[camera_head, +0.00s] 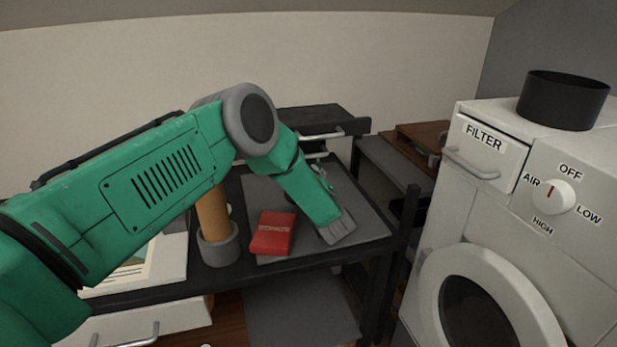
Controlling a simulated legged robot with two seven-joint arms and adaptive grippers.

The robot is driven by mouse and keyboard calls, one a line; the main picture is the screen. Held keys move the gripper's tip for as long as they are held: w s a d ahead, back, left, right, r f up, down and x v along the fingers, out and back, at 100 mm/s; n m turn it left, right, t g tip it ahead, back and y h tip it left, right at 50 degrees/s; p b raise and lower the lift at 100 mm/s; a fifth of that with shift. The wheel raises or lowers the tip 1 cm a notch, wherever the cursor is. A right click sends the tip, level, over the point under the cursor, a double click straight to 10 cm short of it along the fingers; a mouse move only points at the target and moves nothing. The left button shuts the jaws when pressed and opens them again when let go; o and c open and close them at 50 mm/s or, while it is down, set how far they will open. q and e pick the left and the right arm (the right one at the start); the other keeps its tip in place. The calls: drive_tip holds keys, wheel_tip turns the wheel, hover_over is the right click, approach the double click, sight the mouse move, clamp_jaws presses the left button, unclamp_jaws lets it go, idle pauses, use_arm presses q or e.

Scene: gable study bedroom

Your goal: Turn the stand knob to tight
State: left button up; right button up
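My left arm reaches in from the left. Its gripper (338,230) points down over the grey mat (362,205) on the dark table, just right of a red box (273,233). Whether its fingers are open or shut is not clear. An upright orange-brown post (212,213) stands in a grey round collar (218,249), left of the red box; my arm hides the post's upper part. I cannot make out a stand knob with certainty; it may be behind my arm. My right gripper is not in view.
A white dryer (450,212) with a dial (560,196) stands at the right, with a black round container (562,99) on top. A dark drawer unit (309,119) is behind the mat. A printed sheet (138,265) lies at the lower left.

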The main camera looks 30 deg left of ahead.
use_arm(q)
drive_tip(key=shift+d+f, duration=0.15)
drive_tip(key=shift+f, duration=0.15)
drive_tip(key=o, duration=1.1)
drive_tip(key=shift+o, duration=0.4)
drive_tip(key=shift+w, duration=0.15)
drive_tip(key=shift+r, duration=0.1)
drive_tip(key=v, duration=1.2)
